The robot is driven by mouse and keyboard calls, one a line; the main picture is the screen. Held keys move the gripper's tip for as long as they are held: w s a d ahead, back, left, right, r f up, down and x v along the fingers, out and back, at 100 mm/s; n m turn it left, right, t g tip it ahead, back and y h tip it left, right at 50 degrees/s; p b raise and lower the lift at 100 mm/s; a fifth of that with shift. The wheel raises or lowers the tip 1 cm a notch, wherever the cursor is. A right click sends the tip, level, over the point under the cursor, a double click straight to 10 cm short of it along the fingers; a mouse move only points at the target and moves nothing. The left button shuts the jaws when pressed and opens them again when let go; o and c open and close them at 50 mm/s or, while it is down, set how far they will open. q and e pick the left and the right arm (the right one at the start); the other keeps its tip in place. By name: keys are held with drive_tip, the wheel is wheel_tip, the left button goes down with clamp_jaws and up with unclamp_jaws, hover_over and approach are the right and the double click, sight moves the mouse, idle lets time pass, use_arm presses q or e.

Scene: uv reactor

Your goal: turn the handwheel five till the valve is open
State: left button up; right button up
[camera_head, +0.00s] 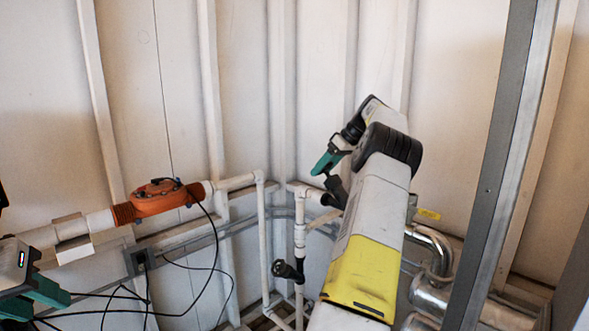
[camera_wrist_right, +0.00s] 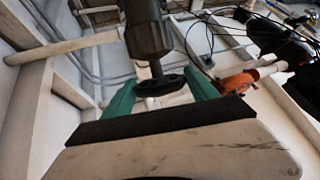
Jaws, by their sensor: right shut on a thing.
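A black handwheel (camera_wrist_right: 160,84) on a dark valve body (camera_wrist_right: 148,38) sits between the green fingertips of my right gripper (camera_wrist_right: 160,94) in the right wrist view. The gripper is shut on this handwheel. In the head view my right gripper (camera_head: 326,162) reaches down to the dark valve (camera_head: 336,190) on the white pipe, and the wheel there is largely hidden by the fingers. No number shows on the wheel. My left gripper (camera_head: 40,296) is partly in view at the lower left edge, away from the valve, and its finger gap is unclear.
A second dark valve (camera_head: 288,270) stands lower on the white pipework. An orange unit (camera_head: 158,198) with black cables sits on the white pipe at left. A grey metal post (camera_head: 500,170) and shiny metal pipes (camera_head: 434,255) stand at right, near my right arm.

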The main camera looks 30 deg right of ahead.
drive_tip(key=shift+f, duration=0.2)
drive_tip(key=o, duration=1)
drive_tip(key=shift+r, duration=0.15)
drive_tip(key=shift+s+d+r, duration=0.2)
drive_tip(key=shift+d+r, duration=0.05)
drive_tip(key=s+d, duration=0.8)
drive_tip(key=shift+s+d+r, duration=0.1)
drive_tip(key=shift+s+d, duration=0.15)
drive_tip(key=shift+s, duration=0.15)
